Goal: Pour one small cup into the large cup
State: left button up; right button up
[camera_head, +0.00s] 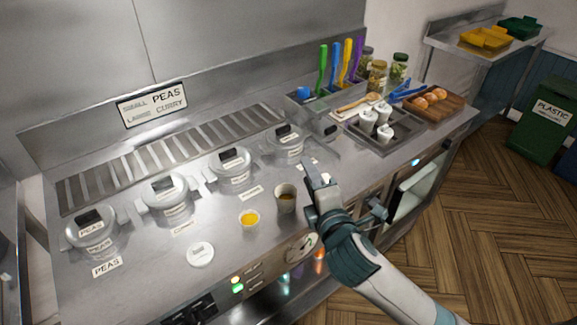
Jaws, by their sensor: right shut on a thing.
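A taller cup (286,199) with brown-orange contents stands upright on the steel counter near its front edge. My right gripper (321,180) is just right of the taller cup, over the counter's front part. It is shut on a small pale thing, mostly hidden by the fingers; I cannot tell clearly what it is. Several white small cups (385,132) stand in a dark tray at the right. My left gripper is not in view.
Several lidded pots (167,190) with labels line the counter. A white round lid-like disc (201,254) lies near the front.

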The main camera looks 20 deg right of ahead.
jog(key=w+a+f+m+h+p, duration=0.2)
jog(key=w+f+m+p, duration=0.3)
jog(key=w+p, duration=0.4)
jog(key=shift+a+f+g+h, duration=0.25)
jog(key=shift+f+g+h, duration=0.05)
jog(key=shift+f+h, duration=0.1)
jog(key=shift+w+r+m, duration=0.1)
jog(key=shift+m, duration=0.2)
jog(key=r+m+b, duration=0.1)
jog(key=m, duration=0.3)
jog(key=r+m+t+y+b, duration=0.1)
jog(key=m, duration=0.4)
jog(key=r+m+y+b, duration=0.1)
jog(key=m, duration=0.3)
jog(key=shift+d+r+m, duration=0.25)
jog(key=shift+d+m, duration=0.15)
